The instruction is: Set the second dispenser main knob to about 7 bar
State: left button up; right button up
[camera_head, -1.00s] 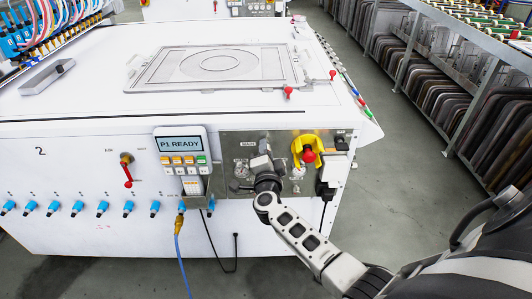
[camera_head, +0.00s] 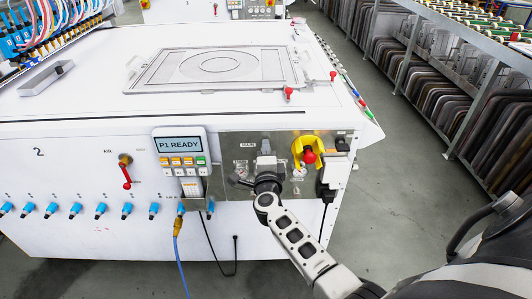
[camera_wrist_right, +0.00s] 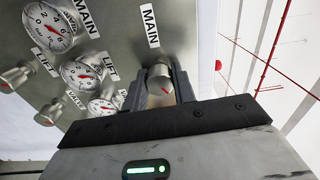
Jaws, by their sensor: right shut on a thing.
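The front control panel (camera_head: 228,145) of the white machine marked 2 shows in the head view. My right gripper (camera_head: 266,163) is at this panel. In the right wrist view it (camera_wrist_right: 162,85) is shut on a metal knob (camera_wrist_right: 158,73) with a red mark, beside a MAIN label (camera_wrist_right: 150,25). A gauge (camera_wrist_right: 47,27) next to another MAIN label is at upper left, with a red needle; its exact reading is hard to tell. My gripper hides part of the panel in the head view. My left gripper is not in view.
A LIFT gauge (camera_wrist_right: 82,72), a lower gauge (camera_wrist_right: 101,105) and two free knobs (camera_wrist_right: 17,77) lie left of my gripper. Right of it in the head view is a red button in a yellow guard (camera_head: 309,156). A display reading P1 READY (camera_head: 180,145) is left.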

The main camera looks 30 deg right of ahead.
jog(key=shift+f, duration=0.1)
jog(key=o, duration=1)
jog(key=v, duration=0.7)
jog(key=shift+s+a+p, duration=0.15)
jog(key=shift+s+p, duration=0.15)
jog(key=shift+p, duration=0.1)
jog(key=s+a+f+n+g+y, duration=0.1)
jog(key=s+a+n+y, duration=0.3)
jog(key=n, duration=0.4)
jog(key=s+a+f+n+g+y, duration=0.2)
jog(key=s+a+n+y, duration=0.2)
jog(key=s+a+n, duration=0.3)
jog(key=s+a+f+n+g+y, duration=0.1)
jog(key=s+a+f+n+y, duration=0.1)
jog(key=s+a+n+y, duration=0.3)
jog(key=shift+s+a+f+n+g, duration=0.1)
jog(key=shift+s+a+n, duration=0.1)
jog(key=shift+s+n, duration=0.65)
jog(key=shift+s+a+r+n+g, duration=0.15)
jog(key=shift+s+n, duration=0.3)
jog(key=shift+n, duration=0.75)
jog(key=shift+s+a+f+n+g, duration=0.1)
jog(key=shift+s+a+f+n, duration=0.1)
jog(key=shift+s+n, duration=0.65)
